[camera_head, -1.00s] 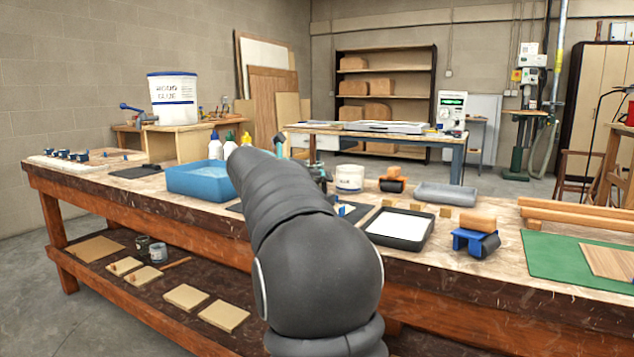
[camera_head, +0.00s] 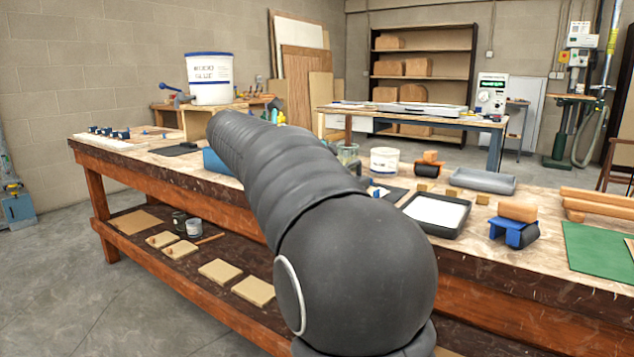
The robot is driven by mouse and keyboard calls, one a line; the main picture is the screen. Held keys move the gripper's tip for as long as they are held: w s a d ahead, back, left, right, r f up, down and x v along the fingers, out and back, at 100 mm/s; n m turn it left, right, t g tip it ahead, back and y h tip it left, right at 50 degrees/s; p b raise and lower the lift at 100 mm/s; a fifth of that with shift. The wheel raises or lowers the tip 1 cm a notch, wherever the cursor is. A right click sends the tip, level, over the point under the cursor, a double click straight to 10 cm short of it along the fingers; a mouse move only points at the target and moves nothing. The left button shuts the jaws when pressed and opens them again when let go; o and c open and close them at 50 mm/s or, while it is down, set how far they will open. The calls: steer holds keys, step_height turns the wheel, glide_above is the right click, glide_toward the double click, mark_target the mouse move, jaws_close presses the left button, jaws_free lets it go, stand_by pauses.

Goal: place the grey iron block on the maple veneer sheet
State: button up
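I cannot pick out the grey iron block; my dark arm covers the middle of the workbench (camera_head: 545,182) and may hide it. A thin wooden sheet (camera_head: 630,243) lies on the green mat (camera_head: 596,247) at the right edge of the view. Only a sliver of it shows, and I cannot tell if it is the maple veneer sheet. My arm reaches from the lower middle toward the upper left over the bench. My gripper is hidden behind the arm, so its state does not show.
A black tray with a white inside (camera_head: 463,229), a grey tray (camera_head: 482,180), a blue holder with a wooden-topped roller (camera_head: 514,228) and a white tub (camera_head: 384,161) stand on the bench. Wooden bars (camera_head: 600,198) lie at the right. A blue bin (camera_head: 217,162) is partly behind my arm.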

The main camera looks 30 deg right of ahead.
steer(key=shift+s+a+f, duration=0.1)
steer(key=s+a+f+m+t+y, duration=0.2)
steer(key=s+a+f+m+y, duration=1.2)
steer(key=s+a+f+m, duration=1.1)
steer(key=s+f+m, duration=0.1)
steer(key=s+m, duration=0.1)
steer(key=s, duration=0.1)
steer(key=shift+a+f+t, duration=0.2)
steer(key=shift+t, duration=0.2)
